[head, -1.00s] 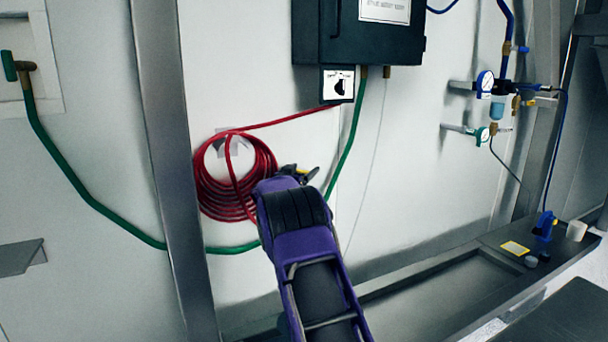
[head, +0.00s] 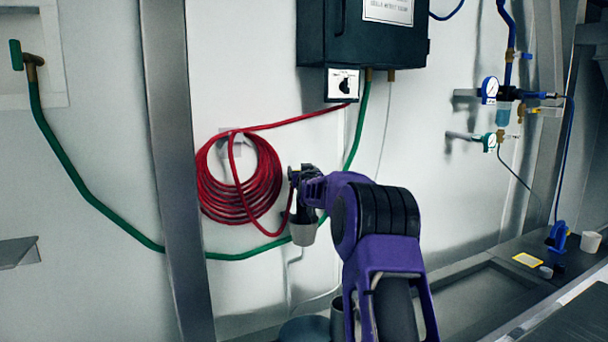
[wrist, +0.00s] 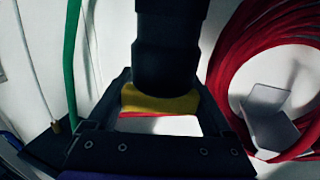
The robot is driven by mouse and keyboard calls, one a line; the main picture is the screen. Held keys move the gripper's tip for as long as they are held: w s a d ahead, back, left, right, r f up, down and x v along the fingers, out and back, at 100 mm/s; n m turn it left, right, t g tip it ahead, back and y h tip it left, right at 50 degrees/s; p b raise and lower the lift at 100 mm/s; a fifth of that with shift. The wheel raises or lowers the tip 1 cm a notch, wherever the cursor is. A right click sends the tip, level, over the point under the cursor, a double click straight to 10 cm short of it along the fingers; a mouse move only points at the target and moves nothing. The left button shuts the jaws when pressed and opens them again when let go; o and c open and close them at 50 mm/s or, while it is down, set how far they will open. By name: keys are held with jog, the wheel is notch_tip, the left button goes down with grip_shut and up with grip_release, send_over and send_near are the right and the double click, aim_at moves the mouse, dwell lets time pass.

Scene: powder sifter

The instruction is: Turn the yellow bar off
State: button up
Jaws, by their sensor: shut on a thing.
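The yellow bar (wrist: 160,98) lies crosswise between the jaws of my gripper (wrist: 162,102) in the wrist view. My gripper is shut on it. A dark, stepped cylinder (wrist: 168,45) in front of the bar covers its upper part. In the head view, my gripper (head: 296,182) is just right of the red hose coil, close to the wall. Only a small spot of yellow shows there, and my wrist hides most of the grip.
A grey cup-shaped part (head: 304,232) shows just below my gripper. The red hose coil (head: 240,185) hangs on the wall, and a green hose (head: 358,130) runs behind my gripper. A dark cabinet (head: 360,35) with a dial plate is above. A metal post (head: 172,170) stands left.

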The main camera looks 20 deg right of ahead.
jog(key=shift+a+r+n+t+y+p, duration=0.15)
jog(key=shift+n+y+p, duration=0.55)
jog(key=shift+y+p, duration=0.55)
jog(key=shift+a+r+n+t+y+p, duration=0.15)
jog(key=shift+n+y+p, duration=0.55)
jog(key=shift+y+p, duration=0.55)
jog(key=n+y+p, duration=0.1)
jog(key=p, duration=0.1)
jog(key=n+y+p, duration=0.1)
jog(key=p, duration=0.1)
jog(key=shift+a+f+y, duration=0.1)
jog(key=shift+a+y, duration=0.2)
jog(key=shift+a+f+n+y+p, duration=0.15)
jog(key=shift+n+y+p, duration=0.25)
jog(key=shift+y+p, duration=0.3)
jog(key=o, duration=1.1)
jog(key=shift+o, duration=0.2)
jog(key=b+v, duration=0.1)
jog(key=v, duration=1.6)
jog(key=shift+s+r+b, duration=0.2)
jog(key=shift+r+b, duration=0.1)
jog(key=shift+r, duration=0.05)
jog(key=shift+w, duration=0.1)
